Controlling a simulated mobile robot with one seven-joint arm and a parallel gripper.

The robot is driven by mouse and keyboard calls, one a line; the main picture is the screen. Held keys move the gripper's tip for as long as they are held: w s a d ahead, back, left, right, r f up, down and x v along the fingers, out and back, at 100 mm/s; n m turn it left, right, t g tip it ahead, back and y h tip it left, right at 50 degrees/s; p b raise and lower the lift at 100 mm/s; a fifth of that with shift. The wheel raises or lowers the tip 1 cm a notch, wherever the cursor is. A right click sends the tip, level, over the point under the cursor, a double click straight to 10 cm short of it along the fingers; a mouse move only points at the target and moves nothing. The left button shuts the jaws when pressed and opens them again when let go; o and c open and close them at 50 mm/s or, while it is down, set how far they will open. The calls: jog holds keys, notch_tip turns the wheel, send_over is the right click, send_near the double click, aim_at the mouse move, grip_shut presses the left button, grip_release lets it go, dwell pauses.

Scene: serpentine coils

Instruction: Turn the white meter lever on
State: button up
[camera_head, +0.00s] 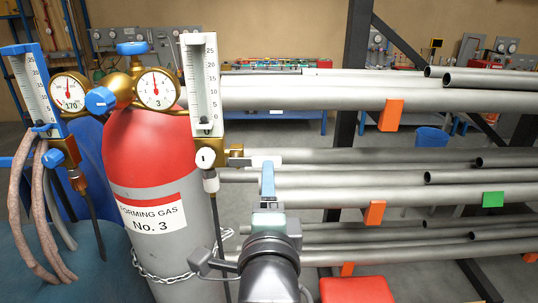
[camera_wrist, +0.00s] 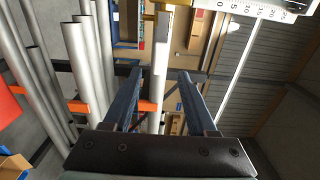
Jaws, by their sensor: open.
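The white meter (camera_head: 200,85), with a printed scale, stands upright at the right of the gas cylinder. Part of its scale shows at the top of the wrist view (camera_wrist: 255,10). Below it sits a brass valve (camera_head: 233,151) with a pale lever (camera_head: 258,159) that appears to point right, roughly level. My gripper (camera_head: 267,170) has blue fingers and overlaps the lever's outer end in the head view. In the wrist view my gripper (camera_wrist: 160,72) is open, with a pale bar (camera_wrist: 165,32) lined up between the fingers. I cannot tell whether they touch.
The red-topped cylinder (camera_head: 150,150), labelled No. 3, has a round gauge (camera_head: 156,89) and a chain (camera_head: 170,279). A blue meter (camera_head: 38,85) with hoses is at the left. Racks of grey pipes (camera_head: 320,98) fill the right, behind my gripper.

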aim_at(255, 160)
jog(key=w+p, duration=0.2)
jog(key=w, duration=0.6)
grip_shut()
dwell(1.4)
